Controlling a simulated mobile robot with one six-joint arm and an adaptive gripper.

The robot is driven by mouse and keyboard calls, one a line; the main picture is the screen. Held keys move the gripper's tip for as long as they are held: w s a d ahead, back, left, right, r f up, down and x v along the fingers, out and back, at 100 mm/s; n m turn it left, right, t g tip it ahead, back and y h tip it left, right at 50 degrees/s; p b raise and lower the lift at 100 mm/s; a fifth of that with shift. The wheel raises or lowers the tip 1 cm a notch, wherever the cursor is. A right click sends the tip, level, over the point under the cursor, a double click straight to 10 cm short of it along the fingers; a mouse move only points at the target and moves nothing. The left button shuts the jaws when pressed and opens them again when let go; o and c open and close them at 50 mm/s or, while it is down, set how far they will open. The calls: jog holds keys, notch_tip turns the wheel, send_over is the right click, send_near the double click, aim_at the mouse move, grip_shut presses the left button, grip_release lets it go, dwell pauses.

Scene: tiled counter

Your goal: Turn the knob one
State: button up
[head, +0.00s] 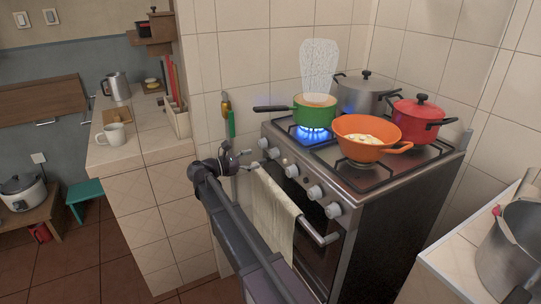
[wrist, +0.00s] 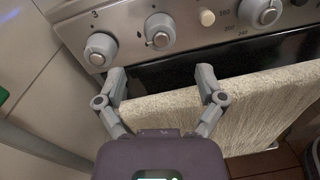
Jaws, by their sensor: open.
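Several round grey knobs sit in a row along the stove's front panel. In the head view the far-left end knob (head: 263,143) is closest to my gripper (head: 252,160). In the wrist view the left knob (wrist: 100,49) has a "3" printed above it, and another knob (wrist: 160,31) sits to its right. No label clearly shows which knob is number one. My gripper (wrist: 160,79) is open and empty, with its fingers apart just below the panel and not touching a knob. A blue flame (head: 313,134) burns under the green pan (head: 315,112).
A cream towel (head: 274,208) hangs on the oven handle (head: 318,236), just below my fingers. An orange pan (head: 367,130), a red pot (head: 420,116) and a grey pot (head: 364,92) stand on the stove. A tiled counter (head: 140,141) lies to the left.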

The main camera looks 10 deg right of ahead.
aim_at(271, 152)
jog(key=x, duration=0.7)
jog(key=shift+d, duration=0.15)
